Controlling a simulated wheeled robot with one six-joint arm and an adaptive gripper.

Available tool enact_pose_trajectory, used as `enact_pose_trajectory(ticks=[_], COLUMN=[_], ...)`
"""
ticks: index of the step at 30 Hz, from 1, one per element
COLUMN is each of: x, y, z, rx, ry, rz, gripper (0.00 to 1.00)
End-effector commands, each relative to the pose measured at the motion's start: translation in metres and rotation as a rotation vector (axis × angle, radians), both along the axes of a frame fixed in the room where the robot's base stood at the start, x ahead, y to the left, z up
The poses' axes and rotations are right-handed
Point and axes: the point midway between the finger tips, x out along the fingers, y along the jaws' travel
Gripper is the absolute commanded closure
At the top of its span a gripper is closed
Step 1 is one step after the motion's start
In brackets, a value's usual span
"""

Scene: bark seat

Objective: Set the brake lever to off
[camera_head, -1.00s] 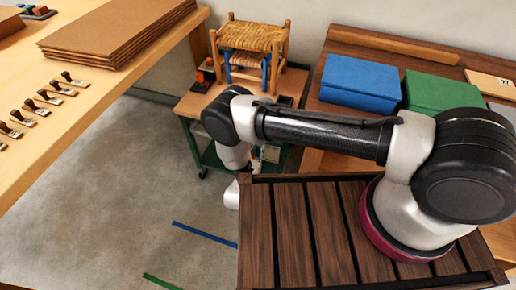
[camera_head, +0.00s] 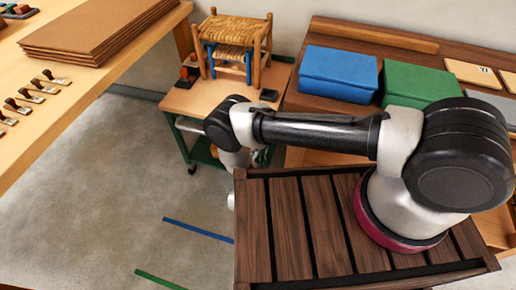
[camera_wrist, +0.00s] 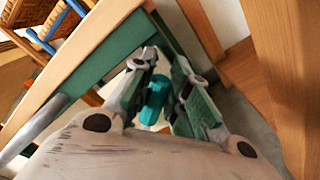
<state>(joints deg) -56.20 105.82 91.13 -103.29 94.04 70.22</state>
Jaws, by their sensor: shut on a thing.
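A trolley (camera_head: 215,98) with a wooden top and green frame stands at the back centre of the head view, and its green edge beam (camera_wrist: 100,68) crosses the wrist view. In the wrist view a teal piece, seemingly the brake lever (camera_wrist: 154,100), shows between the fingers of my gripper (camera_wrist: 164,62). My gripper is shut on it, below the trolley's edge. The lever's far end and its setting are hidden by the fingers. In the head view my arm hides the gripper and the lever.
A woven stool (camera_head: 240,38) stands on the trolley. A blue box (camera_head: 338,72) and a green box (camera_head: 418,82) sit on the bench to the right. A workbench (camera_head: 75,92) with stacked boards (camera_head: 95,28) is at left. Floor between is clear, with blue tape (camera_head: 198,230).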

Motion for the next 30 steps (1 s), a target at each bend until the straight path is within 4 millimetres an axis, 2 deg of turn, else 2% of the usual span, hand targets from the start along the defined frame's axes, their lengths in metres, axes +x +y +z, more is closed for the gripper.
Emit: enact_pose_trajectory(ticks=[15, 30], x=[-0.002, -0.003], y=[-0.007, -0.008], z=[-0.033, -0.041], rx=[0.356, 0.447], ry=[-0.127, -0.160], rz=[-0.001, -0.002], gripper=[1.00, 1.00])
